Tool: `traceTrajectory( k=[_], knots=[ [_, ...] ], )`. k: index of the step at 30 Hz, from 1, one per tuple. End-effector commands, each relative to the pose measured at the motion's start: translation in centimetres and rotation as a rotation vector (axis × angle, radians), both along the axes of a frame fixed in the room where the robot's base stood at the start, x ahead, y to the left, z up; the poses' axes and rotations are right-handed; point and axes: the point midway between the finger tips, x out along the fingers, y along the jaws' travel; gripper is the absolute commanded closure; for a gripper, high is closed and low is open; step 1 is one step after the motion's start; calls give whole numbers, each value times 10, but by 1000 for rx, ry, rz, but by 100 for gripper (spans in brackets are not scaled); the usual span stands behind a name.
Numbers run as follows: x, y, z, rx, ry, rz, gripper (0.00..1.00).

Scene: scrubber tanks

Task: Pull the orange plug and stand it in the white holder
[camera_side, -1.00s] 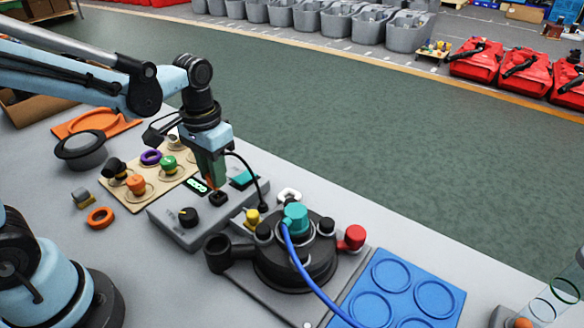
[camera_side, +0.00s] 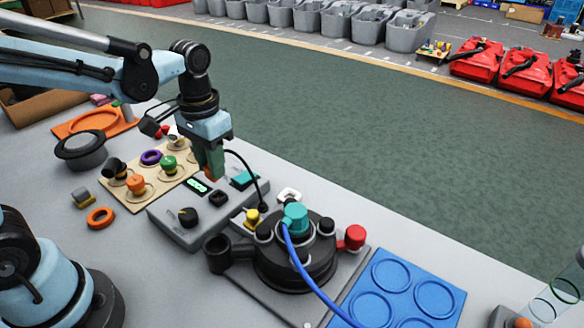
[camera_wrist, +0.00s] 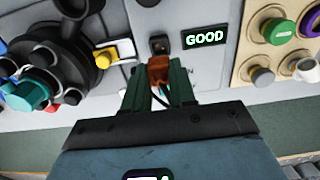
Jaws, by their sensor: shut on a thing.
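My gripper (camera_side: 211,174) is shut on the orange plug (camera_wrist: 158,69), which shows between the green fingers in the wrist view. In the side view the plug's lower end (camera_side: 211,178) shows at the fingertips, above the grey tester box (camera_side: 180,231). The dark socket (camera_side: 219,198) on the box is uncovered, and the plug looks clear of it. A black cable (camera_side: 254,174) curves from behind my gripper down to the right. A small white piece with an opening (camera_side: 289,195), perhaps the white holder, stands behind the round black fixture.
The tester's screen (camera_wrist: 205,38) reads GOOD. The round black fixture (camera_side: 290,265) with a teal plug (camera_side: 295,216) and blue cable stands at right. A beige board (camera_side: 138,196) with coloured knobs lies left. A blue tray (camera_side: 400,295) is at front right.

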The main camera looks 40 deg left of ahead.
Motion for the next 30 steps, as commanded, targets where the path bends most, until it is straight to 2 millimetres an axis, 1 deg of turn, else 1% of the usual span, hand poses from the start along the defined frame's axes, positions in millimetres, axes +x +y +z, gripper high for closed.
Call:
traceTrajectory(
  k=[5,30],
  knots=[
    [6,-5,0,0,0,-3,100],
    [100,-82,0,0,0,-2,100]
  ],
)
